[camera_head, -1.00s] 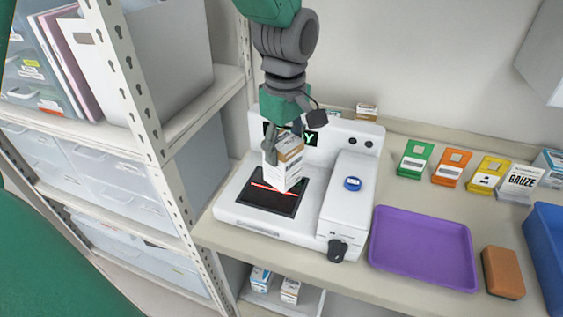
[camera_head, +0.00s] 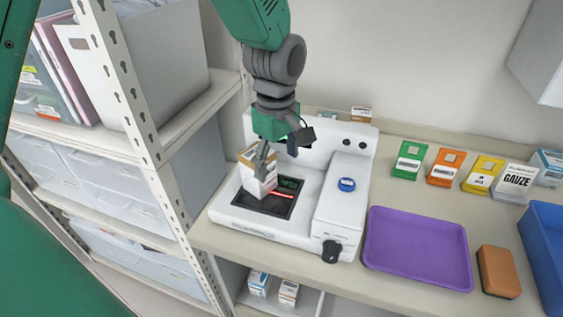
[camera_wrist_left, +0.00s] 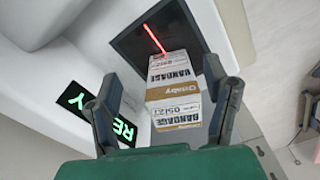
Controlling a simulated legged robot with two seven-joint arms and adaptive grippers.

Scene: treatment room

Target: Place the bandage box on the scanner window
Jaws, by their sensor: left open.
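The white and tan bandage box (camera_head: 256,172) stands over the back left part of the dark scanner window (camera_head: 260,206). A red scan line shows on the window beside it. My left gripper (camera_head: 267,160) is open around the box from above. In the left wrist view, the bandage box (camera_wrist_left: 174,92) lies between the spread fingers of my left gripper (camera_wrist_left: 170,88), with gaps on both sides. The scanner window (camera_wrist_left: 140,28) shows beyond it. I cannot tell whether the base of the box touches the window fully. My right gripper is not in view.
The white scanner (camera_head: 335,200) has a blue button and black knob. A purple tray (camera_head: 417,247), brown block (camera_head: 498,271), colored cards (camera_head: 445,165), gauze box (camera_head: 515,183) and blue bin (camera_head: 547,245) are to the right. A metal shelf post (camera_head: 135,105) stands close on the left.

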